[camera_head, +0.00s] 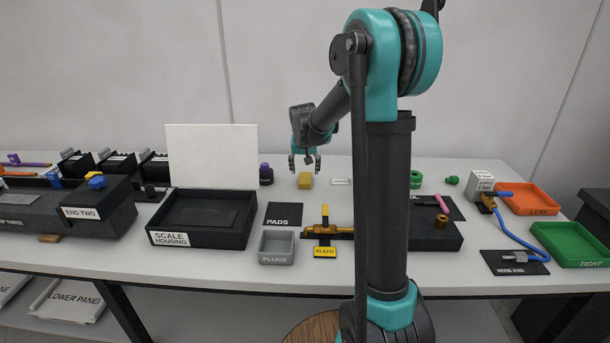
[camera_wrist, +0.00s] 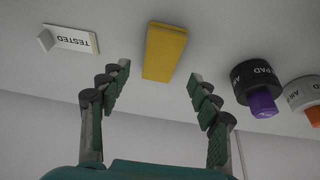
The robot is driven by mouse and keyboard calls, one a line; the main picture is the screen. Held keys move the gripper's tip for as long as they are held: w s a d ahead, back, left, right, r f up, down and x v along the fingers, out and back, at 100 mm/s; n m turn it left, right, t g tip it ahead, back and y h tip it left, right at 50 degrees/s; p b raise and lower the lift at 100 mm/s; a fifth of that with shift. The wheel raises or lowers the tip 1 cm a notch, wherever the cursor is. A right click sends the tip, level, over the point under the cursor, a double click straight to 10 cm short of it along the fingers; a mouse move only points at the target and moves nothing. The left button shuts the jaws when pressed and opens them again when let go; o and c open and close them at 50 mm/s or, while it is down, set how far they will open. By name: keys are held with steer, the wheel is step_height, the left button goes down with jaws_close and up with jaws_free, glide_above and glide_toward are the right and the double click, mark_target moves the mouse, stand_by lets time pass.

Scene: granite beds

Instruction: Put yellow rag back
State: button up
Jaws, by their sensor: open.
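The yellow rag is a small yellow block-like piece (camera_head: 305,180) lying on the grey table, near the back middle. It also shows in the wrist view (camera_wrist: 165,53), at top centre, ahead of and between my fingers. My gripper (camera_head: 305,163) is above and close to the rag in the head view. In the wrist view, my gripper (camera_wrist: 160,92) has its fingers spread wide with nothing between the tips. The rag lies apart from both fingers.
A black PADS mat (camera_head: 284,214), grey PLUGS bin (camera_head: 276,247) and black SCALE HOUSING tray (camera_head: 198,239) stand nearer. Orange (camera_head: 529,211) and green (camera_head: 575,260) trays are at right.

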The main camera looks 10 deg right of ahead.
steer(key=v, duration=0.8)
